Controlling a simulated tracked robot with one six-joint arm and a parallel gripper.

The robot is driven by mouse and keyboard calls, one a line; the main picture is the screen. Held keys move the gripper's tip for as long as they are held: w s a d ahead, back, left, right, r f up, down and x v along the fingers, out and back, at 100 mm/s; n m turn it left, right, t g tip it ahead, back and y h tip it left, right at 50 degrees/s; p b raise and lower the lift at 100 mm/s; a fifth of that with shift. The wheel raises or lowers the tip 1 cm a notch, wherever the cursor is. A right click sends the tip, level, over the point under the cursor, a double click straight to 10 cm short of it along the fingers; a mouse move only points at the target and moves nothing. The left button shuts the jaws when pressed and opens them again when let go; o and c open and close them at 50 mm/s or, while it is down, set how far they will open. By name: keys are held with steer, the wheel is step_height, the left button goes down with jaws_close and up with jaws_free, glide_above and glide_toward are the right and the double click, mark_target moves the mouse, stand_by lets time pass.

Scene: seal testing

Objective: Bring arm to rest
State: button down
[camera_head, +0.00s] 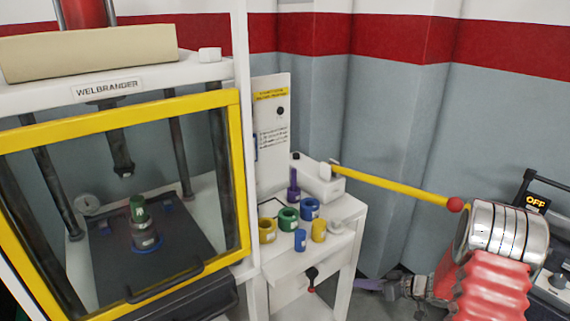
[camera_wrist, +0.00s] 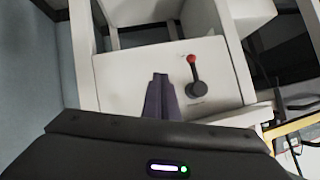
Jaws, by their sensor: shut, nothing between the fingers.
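My gripper (camera_head: 368,284) is low in the head view, right of the white side table and near the grey wall, with my red arm behind it at the lower right. Its purple fingers also show in the wrist view (camera_wrist: 160,82), pressed together with nothing between them. They point toward a white panel (camera_wrist: 125,85) that carries a black lever with a red knob (camera_wrist: 192,65). Whether the fingers touch the panel cannot be told, but in the head view they look clear of the table.
A yellow bar with a red ball (camera_head: 455,204) reaches out from a white box (camera_head: 325,182) toward my arm. Several coloured rings and cylinders stand on the white table (camera_head: 338,243). A press with a yellow-framed guard (camera_head: 243,170) is at left. A knobbed lever (camera_head: 312,274) juts from the table front.

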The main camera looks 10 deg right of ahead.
steer(key=s+d+f+m+h, duration=0.1)
steer(key=d+f+h, duration=0.1)
steer(key=d+h, duration=0.25)
steer(key=s+d+f+m+h, duration=0.1)
steer(key=d+f+h, duration=0.2)
steer(key=d, duration=0.3)
steer(key=s+d+r+m+g+h, duration=0.2)
steer(key=s+d+r+g+h, duration=0.15)
steer(key=s+r, duration=0.6)
steer(key=s+a+r+y, duration=0.1)
steer(key=s+a+r, duration=0.5)
steer(key=a+r, duration=0.2)
steer(key=s+a+r+y, duration=0.1)
steer(key=s+a+r, duration=0.5)
steer(key=a+r, duration=0.3)
steer(key=s+a+r+y, duration=0.1)
steer(key=s+a+r, duration=0.5)
steer(key=a, duration=0.8)
step_height(320, 180, up, 3)
steer(key=shift+s+a+r+t, duration=0.15)
steer(key=shift+a+r+t, duration=0.05)
steer(key=shift+a+t, duration=0.15)
